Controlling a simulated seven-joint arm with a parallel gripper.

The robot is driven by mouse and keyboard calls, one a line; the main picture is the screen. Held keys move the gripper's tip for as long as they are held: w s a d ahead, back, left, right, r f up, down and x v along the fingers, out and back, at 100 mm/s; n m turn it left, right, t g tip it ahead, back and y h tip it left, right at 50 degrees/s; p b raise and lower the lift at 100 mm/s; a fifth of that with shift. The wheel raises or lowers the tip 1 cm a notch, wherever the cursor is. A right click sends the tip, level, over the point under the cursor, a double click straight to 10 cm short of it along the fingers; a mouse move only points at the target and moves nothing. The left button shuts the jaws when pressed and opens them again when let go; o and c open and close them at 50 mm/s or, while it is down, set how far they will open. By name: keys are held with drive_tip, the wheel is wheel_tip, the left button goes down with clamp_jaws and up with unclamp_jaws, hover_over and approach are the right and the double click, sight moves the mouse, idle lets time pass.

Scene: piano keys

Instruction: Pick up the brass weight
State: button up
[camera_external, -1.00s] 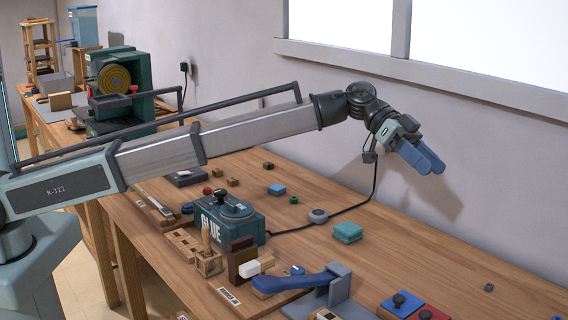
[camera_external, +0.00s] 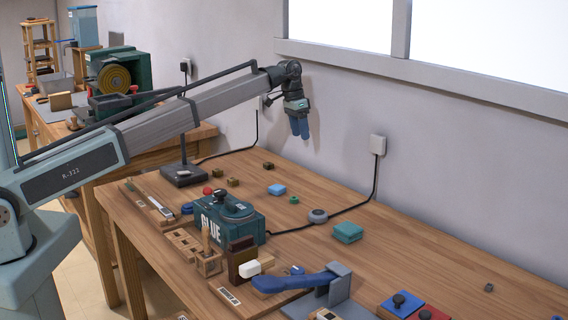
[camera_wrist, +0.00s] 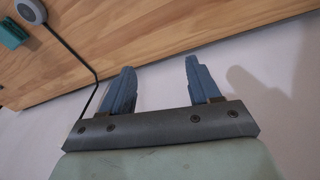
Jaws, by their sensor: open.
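My gripper (camera_external: 301,130) hangs in the air near the wall, above the back edge of the workbench, with its blue fingers pointing down. In the wrist view my gripper (camera_wrist: 160,68) has its two fingers apart with nothing between them. I cannot clearly identify a brass weight. Small dark brownish blocks stand on the bench: one (camera_external: 268,166) towards the back edge, and two others (camera_external: 232,182) (camera_external: 219,177) nearer the glue device. They are too small to tell their material. My gripper is well above and apart from them.
A green glue device (camera_external: 230,218) stands mid-bench. A blue-handled tool (camera_external: 295,283) is in front. The right back of the bench is mostly clear.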

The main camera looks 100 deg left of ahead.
sight(268, 163)
drive_tip(key=s+a+f+n+g, duration=0.1)
drive_tip(key=s+a+n+g, duration=0.15)
drive_tip(key=s+a, duration=0.8)
drive_tip(key=f, duration=0.4)
drive_tip(key=s+d+f, duration=0.1)
drive_tip(key=f, duration=0.9)
drive_tip(key=shift+s+d, duration=0.25)
drive_tip(key=shift+d, duration=0.1)
clamp_jaws()
